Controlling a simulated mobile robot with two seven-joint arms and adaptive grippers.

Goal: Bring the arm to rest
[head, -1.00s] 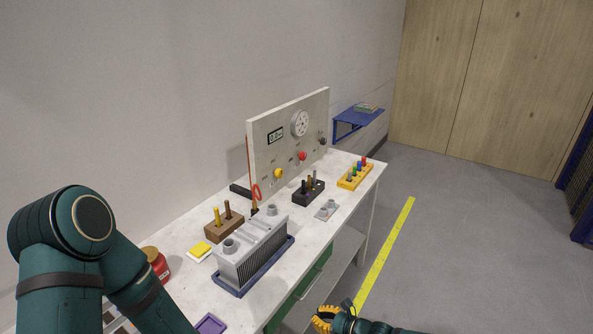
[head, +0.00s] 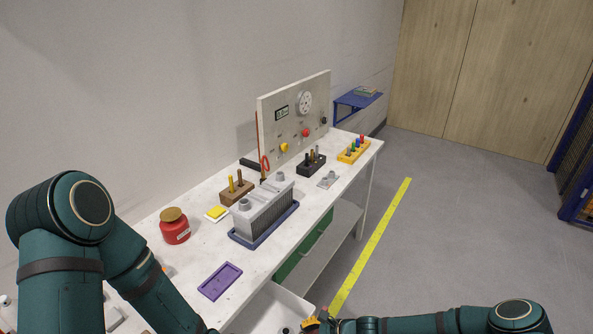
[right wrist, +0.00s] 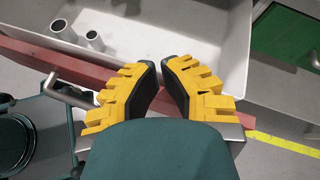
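My right arm comes in from the right along the bottom of the head view, with its yellow-fingered gripper (head: 316,325) at the bottom edge. In the right wrist view this gripper (right wrist: 161,72) shows two yellow fingers with black pads, a gap between them and nothing seen held. It is over the red front (right wrist: 110,75) of a pulled-out drawer. The drawer handle (right wrist: 68,92) is partly hidden behind the fingers. My left arm is folded at the left of the head view; its gripper is out of view.
The white bench (head: 205,255) carries a purple tray (head: 220,281), a red jar (head: 174,227), a grey finned block (head: 264,213) and peg holders. A panel (head: 292,118) stands behind. Grey tubes (right wrist: 88,38) lie in the open drawer.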

